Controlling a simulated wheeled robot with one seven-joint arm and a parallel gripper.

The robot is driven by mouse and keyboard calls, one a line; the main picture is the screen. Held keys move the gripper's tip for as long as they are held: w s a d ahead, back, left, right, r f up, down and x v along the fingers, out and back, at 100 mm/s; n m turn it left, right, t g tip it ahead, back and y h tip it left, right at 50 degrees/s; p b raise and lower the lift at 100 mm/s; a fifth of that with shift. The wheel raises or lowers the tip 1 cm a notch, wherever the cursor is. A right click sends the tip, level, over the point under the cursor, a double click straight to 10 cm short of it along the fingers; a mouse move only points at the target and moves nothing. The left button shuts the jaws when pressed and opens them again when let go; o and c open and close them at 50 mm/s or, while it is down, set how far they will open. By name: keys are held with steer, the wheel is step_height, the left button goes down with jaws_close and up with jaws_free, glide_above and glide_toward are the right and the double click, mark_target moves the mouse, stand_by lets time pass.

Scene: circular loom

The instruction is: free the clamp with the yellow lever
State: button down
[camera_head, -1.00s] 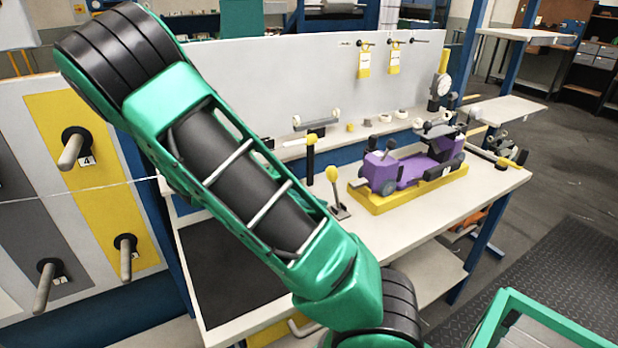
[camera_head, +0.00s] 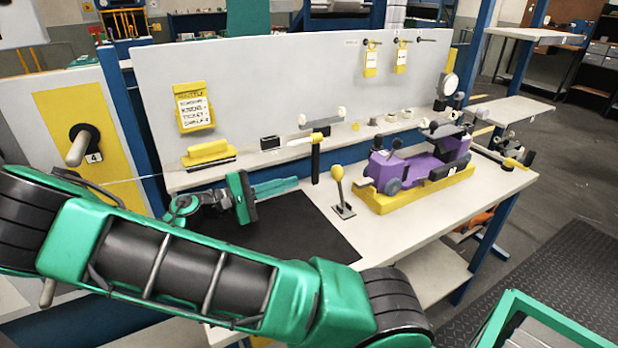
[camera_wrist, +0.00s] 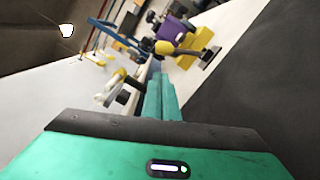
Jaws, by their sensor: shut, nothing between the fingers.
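I cannot tell for certain which of the two is the clamp. My gripper (camera_head: 297,183) is shut and empty, above the back of the black mat. Its fingers point right, toward the post below the lever, with their tips close to it. In the wrist view the fingertips (camera_wrist: 158,77) are together.
A purple device (camera_head: 400,170) sits in a yellow tray (camera_head: 425,190) right of the knobbed lever. A yellow-handled block (camera_head: 208,153) and small parts lie on the back ledge. The black mat (camera_head: 300,225) is bare in front of the gripper. A grey panel (camera_head: 260,80) stands behind.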

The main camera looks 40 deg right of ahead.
mark_target(340, 186)
steer(key=x, duration=1)
steer(key=shift+a, duration=0.25)
steer(key=shift+w, duration=0.1)
